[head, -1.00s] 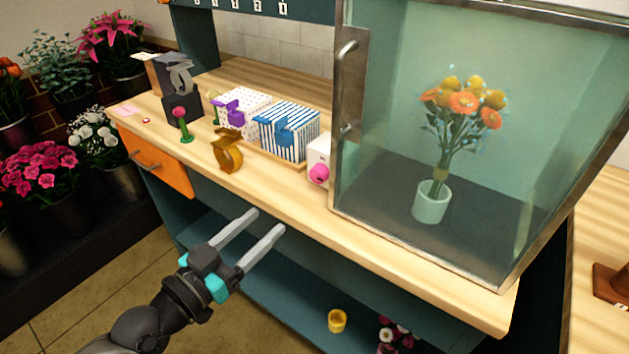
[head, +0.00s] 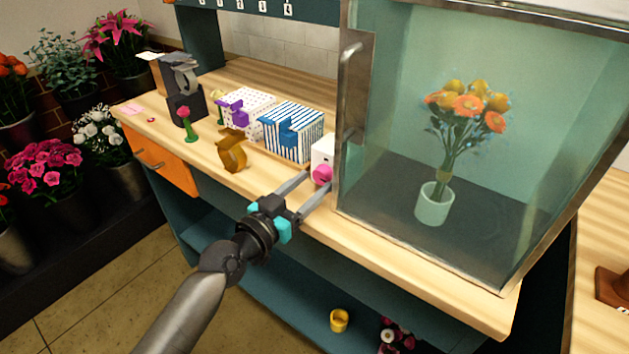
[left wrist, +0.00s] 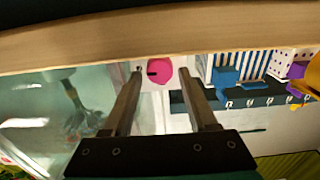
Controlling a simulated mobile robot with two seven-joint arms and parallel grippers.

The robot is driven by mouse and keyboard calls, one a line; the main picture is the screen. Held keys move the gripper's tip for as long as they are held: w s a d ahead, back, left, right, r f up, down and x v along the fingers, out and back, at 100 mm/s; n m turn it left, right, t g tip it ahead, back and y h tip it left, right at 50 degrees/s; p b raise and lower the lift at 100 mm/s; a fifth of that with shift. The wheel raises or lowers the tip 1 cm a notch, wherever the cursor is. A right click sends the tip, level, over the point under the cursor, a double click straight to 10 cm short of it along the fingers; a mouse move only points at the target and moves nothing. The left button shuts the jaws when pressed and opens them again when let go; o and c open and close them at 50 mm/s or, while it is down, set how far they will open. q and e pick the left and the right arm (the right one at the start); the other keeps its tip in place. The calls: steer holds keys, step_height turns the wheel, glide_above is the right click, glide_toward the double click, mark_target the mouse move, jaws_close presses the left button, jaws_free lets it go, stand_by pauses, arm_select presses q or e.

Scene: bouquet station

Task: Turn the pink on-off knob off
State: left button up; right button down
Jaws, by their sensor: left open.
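The pink knob (head: 321,175) sits on the front of a small white box (head: 323,151) at the left side of the glass case. My left gripper (head: 317,182) is open, with its two fingers pointing at the knob. In the head view the fingertips are close to it, one on its left and one just below it. In the left wrist view the knob (left wrist: 159,71) shows beyond and between the open fingertips, with a dark slot on its face. I cannot tell whether the fingers touch it. My right gripper is not in view.
The glass case (head: 357,110) with a vase of orange flowers stands right of the knob. The counter's front edge runs below the gripper.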

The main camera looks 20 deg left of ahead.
arm_select(q)
steer(key=shift+x, duration=0.8)
jaws_close()
